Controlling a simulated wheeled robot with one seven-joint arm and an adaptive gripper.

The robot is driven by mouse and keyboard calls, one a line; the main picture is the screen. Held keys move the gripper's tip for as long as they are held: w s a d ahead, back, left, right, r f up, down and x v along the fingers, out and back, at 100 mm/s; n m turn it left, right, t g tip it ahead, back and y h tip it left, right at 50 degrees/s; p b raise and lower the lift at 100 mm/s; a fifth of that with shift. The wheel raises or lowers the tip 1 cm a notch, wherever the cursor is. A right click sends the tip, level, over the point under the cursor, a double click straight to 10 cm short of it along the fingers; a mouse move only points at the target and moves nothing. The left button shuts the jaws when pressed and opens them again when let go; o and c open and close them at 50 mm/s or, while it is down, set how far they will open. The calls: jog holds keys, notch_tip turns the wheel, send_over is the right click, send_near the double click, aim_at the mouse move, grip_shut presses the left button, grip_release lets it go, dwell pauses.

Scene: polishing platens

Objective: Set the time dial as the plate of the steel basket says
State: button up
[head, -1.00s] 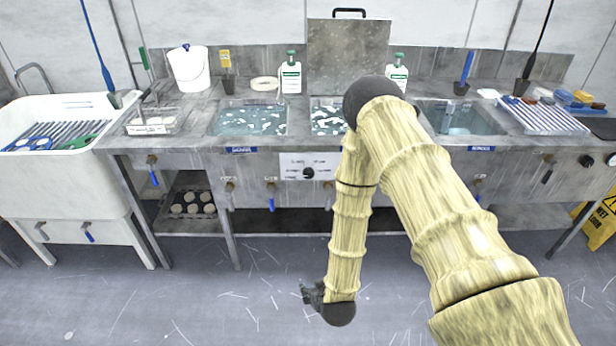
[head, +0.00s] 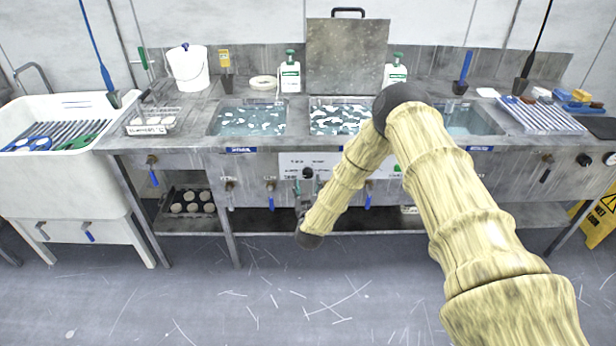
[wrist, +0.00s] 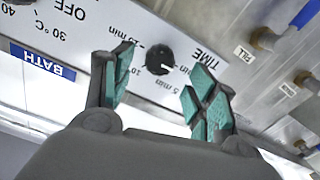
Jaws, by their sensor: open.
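The time dial (wrist: 159,58) is a small black round knob with a white mark on a white panel lettered TIME, with 5, 10 and 15 min marks. The mark points to the lower right in the wrist view, roughly toward the 5 min side. My gripper (wrist: 162,72) is open, its teal-padded fingers on either side of the dial in the picture; contact cannot be told. In the head view, my gripper (head: 302,193) is just below the dial (head: 307,172). The steel basket (head: 152,121) holds white discs at the bench's left; its plate (head: 148,130) is too small to read.
A second dial (wrist: 22,2) with OFF and temperature marks is at the wrist view's upper left. A blue BATH label (wrist: 42,62) is near it. Valves with blue handles (head: 271,198) hang along the bench front. The floor (head: 190,290) before the bench is clear.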

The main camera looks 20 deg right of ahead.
aim_at(308, 176)
jog(key=shift+p+x, duration=0.3)
jog(key=shift+x, duration=2.1)
jog(key=c, duration=1)
